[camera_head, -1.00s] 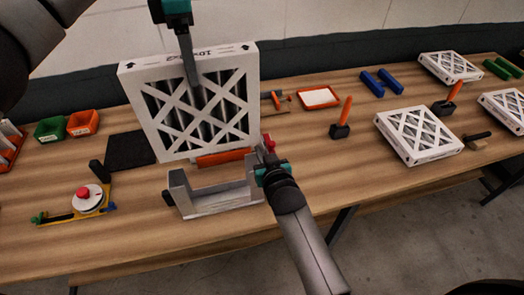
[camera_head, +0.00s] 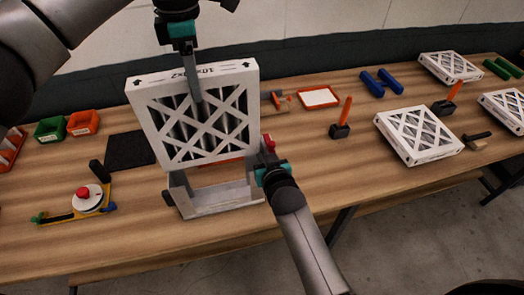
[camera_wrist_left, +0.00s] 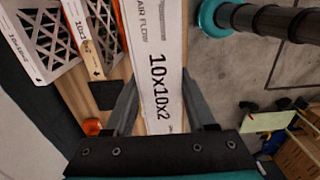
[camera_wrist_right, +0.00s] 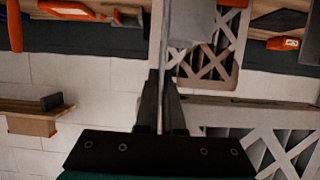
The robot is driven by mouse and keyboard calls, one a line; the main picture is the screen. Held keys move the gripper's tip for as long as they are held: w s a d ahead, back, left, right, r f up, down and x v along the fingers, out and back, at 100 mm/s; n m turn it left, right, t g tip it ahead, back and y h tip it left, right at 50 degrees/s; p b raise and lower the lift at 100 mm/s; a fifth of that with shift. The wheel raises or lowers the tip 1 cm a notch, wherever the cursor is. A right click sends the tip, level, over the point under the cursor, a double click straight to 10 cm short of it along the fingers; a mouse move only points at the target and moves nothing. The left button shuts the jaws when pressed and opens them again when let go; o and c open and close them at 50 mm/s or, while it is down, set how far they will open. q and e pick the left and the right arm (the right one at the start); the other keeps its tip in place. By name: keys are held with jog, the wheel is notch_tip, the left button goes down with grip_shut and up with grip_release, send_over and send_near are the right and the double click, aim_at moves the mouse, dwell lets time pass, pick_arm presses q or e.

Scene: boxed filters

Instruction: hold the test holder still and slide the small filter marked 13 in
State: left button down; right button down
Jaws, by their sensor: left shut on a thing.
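My left gripper (camera_head: 195,90) is shut on the top edge of a white pleated filter (camera_head: 172,148), one finger over its lattice face. Its edge label reads 10x10x2 in the left wrist view (camera_wrist_left: 158,80); I see no 13 there. The filter is upright, its lower edge at the top of the grey test holder (camera_head: 215,203) in the head view; whether it is inside the slot cannot be told. My right gripper (camera_head: 270,168) is at the holder's right upright; in the right wrist view (camera_wrist_right: 164,85) its fingers are close together on a thin grey wall.
More filters (camera_head: 418,135) lie flat on the table at right. A yellow tool with a red knob (camera_head: 88,197) and a dark mat (camera_head: 129,150) are to the left. An orange-handled tool (camera_head: 341,118) and orange tray (camera_head: 320,97) stand behind right.

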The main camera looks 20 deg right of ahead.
pick_arm(q)
jog(key=shift+a+f, duration=0.1)
jog(key=shift+f, duration=0.25)
jog(key=shift+f, duration=0.2)
